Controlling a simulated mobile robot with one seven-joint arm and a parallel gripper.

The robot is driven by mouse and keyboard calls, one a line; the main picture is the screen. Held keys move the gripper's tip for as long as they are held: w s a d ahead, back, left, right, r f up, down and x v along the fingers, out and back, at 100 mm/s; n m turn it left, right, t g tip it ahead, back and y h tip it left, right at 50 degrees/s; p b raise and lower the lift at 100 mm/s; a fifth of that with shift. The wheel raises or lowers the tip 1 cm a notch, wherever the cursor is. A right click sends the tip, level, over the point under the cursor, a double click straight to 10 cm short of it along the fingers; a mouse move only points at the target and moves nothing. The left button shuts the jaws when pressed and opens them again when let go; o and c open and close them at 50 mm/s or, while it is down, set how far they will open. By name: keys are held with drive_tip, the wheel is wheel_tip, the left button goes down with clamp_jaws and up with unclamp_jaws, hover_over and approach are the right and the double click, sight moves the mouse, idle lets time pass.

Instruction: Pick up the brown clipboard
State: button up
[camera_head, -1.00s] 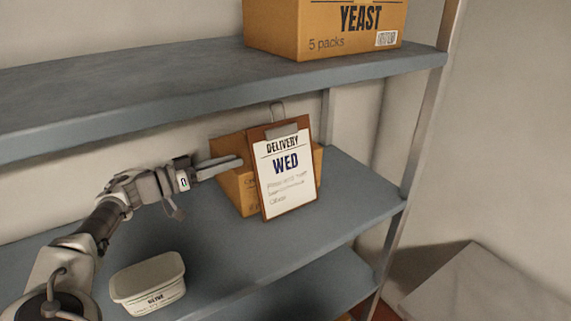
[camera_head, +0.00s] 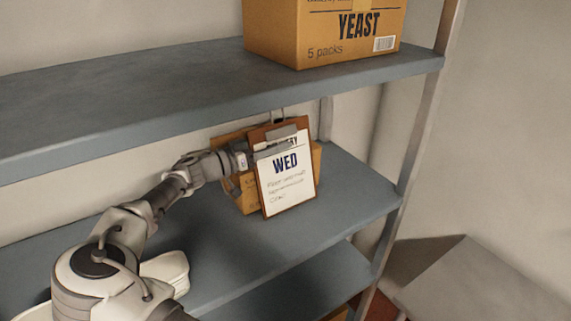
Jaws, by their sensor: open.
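The brown clipboard (camera_head: 291,204) stands upright on the middle shelf, leaning against a cardboard box. It holds a white sheet reading "WED" and has a metal clip at its top. My gripper (camera_head: 268,148) is at the clipboard's upper left, with a finger reaching across the front of the sheet and covering part of the top line. The jaws are open. The other finger is hard to make out, and I cannot tell whether it is behind the board.
The cardboard box (camera_head: 246,187) stands right behind the clipboard. A yeast box (camera_head: 325,35) sits on the upper shelf (camera_head: 130,105), which hangs low over my gripper. A white tub (camera_head: 170,270) is partly hidden by my arm. The middle shelf (camera_head: 345,195) is clear to the right.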

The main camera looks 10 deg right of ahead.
clamp_jaws()
idle(1.4)
